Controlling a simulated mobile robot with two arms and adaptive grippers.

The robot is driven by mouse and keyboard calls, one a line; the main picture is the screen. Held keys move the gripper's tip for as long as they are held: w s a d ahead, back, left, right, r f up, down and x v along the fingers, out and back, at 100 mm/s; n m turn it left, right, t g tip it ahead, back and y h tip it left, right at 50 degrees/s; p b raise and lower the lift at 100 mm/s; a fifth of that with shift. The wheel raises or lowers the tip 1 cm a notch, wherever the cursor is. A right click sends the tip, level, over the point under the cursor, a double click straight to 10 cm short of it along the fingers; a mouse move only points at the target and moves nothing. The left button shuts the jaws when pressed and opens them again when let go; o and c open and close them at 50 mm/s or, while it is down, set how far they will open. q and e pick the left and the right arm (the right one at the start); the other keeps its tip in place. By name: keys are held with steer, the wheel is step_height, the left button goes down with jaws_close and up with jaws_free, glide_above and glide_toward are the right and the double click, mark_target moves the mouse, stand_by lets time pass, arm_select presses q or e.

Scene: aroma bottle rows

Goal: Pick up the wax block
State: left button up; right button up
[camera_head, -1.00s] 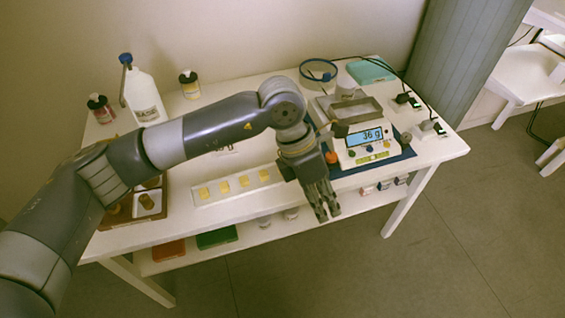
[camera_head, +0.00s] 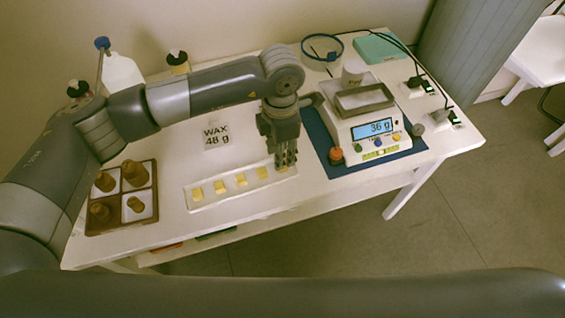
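Several small yellow wax blocks (camera_head: 241,180) sit in a row on a long white tray (camera_head: 207,206) at the front middle of the table. My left gripper (camera_head: 286,163) points down over the right end of this tray, with its fingertips close to the rightmost block. The fingers look near each other, and they partly hide what is between them, so I cannot tell whether they touch or hold a block. A card (camera_head: 216,136) behind the tray reads "WAX 48 g". My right gripper is out of view.
A scale (camera_head: 372,128) reading 36 g, with a metal pan and a small jar, stands on a blue mat (camera_head: 404,162) right of my gripper. A brown box (camera_head: 92,226) with brown bottles is at left. Bottles stand behind my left arm. A teal book (camera_head: 380,47) lies at the back.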

arm_select(q)
steer(key=shift+f, duration=0.4)
steer(key=f, duration=0.1)
steer(key=f+p, duration=0.1)
steer(key=f, duration=0.1)
steer(key=shift+w+d+f, duration=0.2)
steer(key=shift+f, duration=0.1)
steer(key=shift+w+f, duration=0.1)
steer(key=shift+f, duration=0.35)
steer(key=c, duration=0.4)
steer(key=shift+c, duration=0.4)
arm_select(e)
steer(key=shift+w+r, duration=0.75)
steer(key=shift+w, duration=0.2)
arm_select(q)
steer(key=shift+r, duration=0.1)
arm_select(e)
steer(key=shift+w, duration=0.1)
